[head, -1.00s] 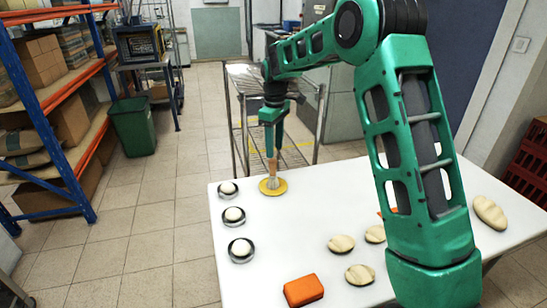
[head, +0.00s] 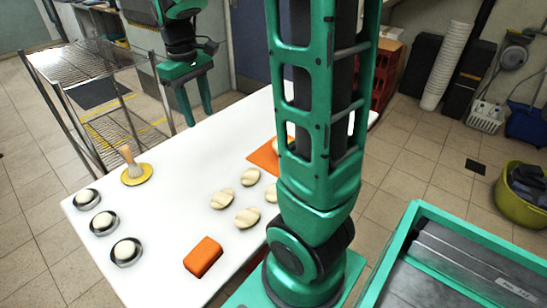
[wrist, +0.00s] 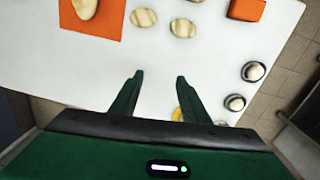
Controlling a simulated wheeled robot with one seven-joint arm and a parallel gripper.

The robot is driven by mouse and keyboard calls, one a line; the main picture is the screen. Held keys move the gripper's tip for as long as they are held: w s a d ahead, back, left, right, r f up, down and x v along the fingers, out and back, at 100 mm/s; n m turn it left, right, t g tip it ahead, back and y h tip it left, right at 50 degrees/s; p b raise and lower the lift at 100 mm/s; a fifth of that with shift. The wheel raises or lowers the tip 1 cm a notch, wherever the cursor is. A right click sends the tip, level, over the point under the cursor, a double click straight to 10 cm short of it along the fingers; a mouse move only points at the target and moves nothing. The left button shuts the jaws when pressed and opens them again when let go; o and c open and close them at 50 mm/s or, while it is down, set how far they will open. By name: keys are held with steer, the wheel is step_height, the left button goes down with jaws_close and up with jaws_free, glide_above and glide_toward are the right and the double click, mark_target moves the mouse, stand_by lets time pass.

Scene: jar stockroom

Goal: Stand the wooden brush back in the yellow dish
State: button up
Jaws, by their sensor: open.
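The wooden brush (head: 127,156) stands upright in the yellow dish (head: 144,178) at the far left of the white table in the head view, bristles down. My gripper (head: 198,115) is open and empty, above the table's far edge, to the right of the brush and apart from it. In the wrist view my gripper (wrist: 158,76) shows two spread fingers with only bare table between them. The yellow dish (wrist: 179,114) shows only in part there, mostly hidden behind the right finger.
Several round dough pieces (head: 248,219) lie mid-table, near an orange mat (head: 262,158) and an orange block (head: 203,257). Small dark dishes with white balls (head: 126,252) line the left edge. A wire rack (head: 75,78) stands behind the table. The table between brush and dough is clear.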

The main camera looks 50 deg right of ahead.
steer(key=s+d+f+m, duration=0.1)
steer(key=s+f+m, duration=0.1)
steer(key=s, duration=1)
steer(key=s+d+f+m, duration=0.1)
steer(key=s+m, duration=0.4)
steer(key=s, duration=0.8)
steer(key=shift+s+f+y, duration=0.15)
steer(key=shift+f+y, duration=0.25)
steer(key=shift+f, duration=0.3)
steer(key=shift+w+d+f, duration=0.1)
steer(key=shift+w+f, duration=0.15)
steer(key=shift+w, duration=0.4)
